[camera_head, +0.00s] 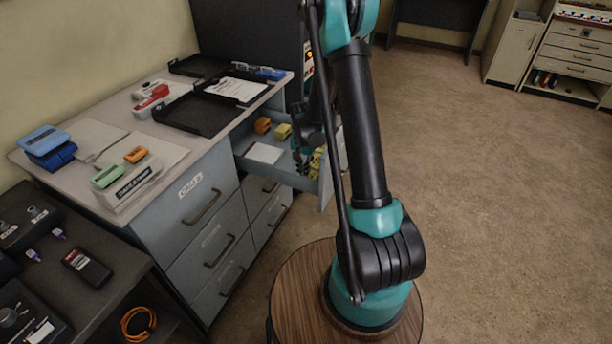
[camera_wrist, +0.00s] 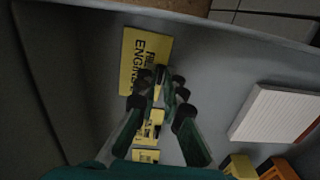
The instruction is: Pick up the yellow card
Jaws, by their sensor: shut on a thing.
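The yellow card (camera_wrist: 146,46), with dark lettering that seems to read "ENGINE", lies in the open drawer (camera_head: 331,185) in the wrist view. My gripper (camera_wrist: 160,84) reaches down into the drawer with its dark fingers close together over the card's lettered side. It is shut on the card, though the fingers hide the exact contact. More yellow pieces with dark marks (camera_wrist: 149,128) show between the fingers; I cannot tell whether they belong to the same card. In the head view my gripper (camera_head: 303,152) is at the drawer's right part, with yellow (camera_head: 316,164) beside it.
A white pad (camera_wrist: 280,115) lies in the drawer, with a yellow block (camera_wrist: 238,166) and an orange block (camera_wrist: 279,169) nearby. The drawer walls stand close around my gripper. The desktop (camera_head: 95,135) above holds black trays (camera_head: 205,112) and folders. The floor at the right is clear.

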